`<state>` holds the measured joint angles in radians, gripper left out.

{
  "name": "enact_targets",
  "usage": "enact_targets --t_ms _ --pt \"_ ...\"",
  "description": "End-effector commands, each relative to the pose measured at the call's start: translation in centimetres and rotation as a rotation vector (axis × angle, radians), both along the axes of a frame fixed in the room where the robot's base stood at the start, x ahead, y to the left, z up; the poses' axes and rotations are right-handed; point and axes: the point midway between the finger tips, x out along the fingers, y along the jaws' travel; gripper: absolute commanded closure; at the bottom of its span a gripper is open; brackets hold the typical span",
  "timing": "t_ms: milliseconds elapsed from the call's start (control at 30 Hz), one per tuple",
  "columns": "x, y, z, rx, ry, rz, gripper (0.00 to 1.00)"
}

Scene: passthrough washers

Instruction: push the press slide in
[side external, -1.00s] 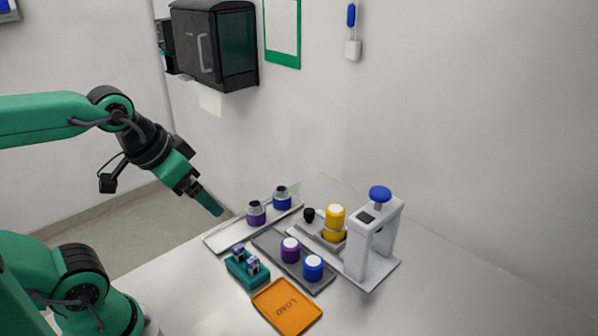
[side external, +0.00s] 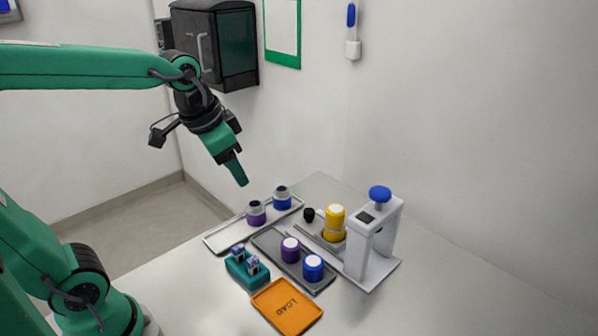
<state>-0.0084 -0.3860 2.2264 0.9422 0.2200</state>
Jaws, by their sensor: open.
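The white press (side external: 372,240) stands at the right of the table with a blue knob (side external: 380,193) on top. Its slide (side external: 322,241) extends out to the left of the press frame. A yellow cylinder with a white top (side external: 334,222) stands upright on the slide, outside the frame. A small black knob (side external: 309,215) is at the slide's outer left end. My gripper (side external: 242,181) is in the air above and left of the slide, pointing down and to the right, apart from everything. It is open and looks empty; the gap between its fingers is hard to see.
A white tray (side external: 222,239) holds purple and blue cylinders. A dark grey tray (side external: 272,240) holds white-topped purple and blue ones. A teal block (side external: 239,271) holds small parts. An orange LOAD tray (side external: 288,308) lies in front. The table's right side is clear.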

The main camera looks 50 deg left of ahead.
Motion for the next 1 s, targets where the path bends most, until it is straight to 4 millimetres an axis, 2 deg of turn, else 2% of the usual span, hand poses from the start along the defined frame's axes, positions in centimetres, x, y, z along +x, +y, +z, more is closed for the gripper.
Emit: enact_targets --t_ms 467,767,1000 --pt "8.5 0.4 -2.2 0.058 0.129 -0.189 0.50" --pt "13.6 0.7 -5.3 0.082 0.205 -0.312 0.50" --pt "17.4 0.9 -8.8 0.094 0.265 -0.411 0.50"
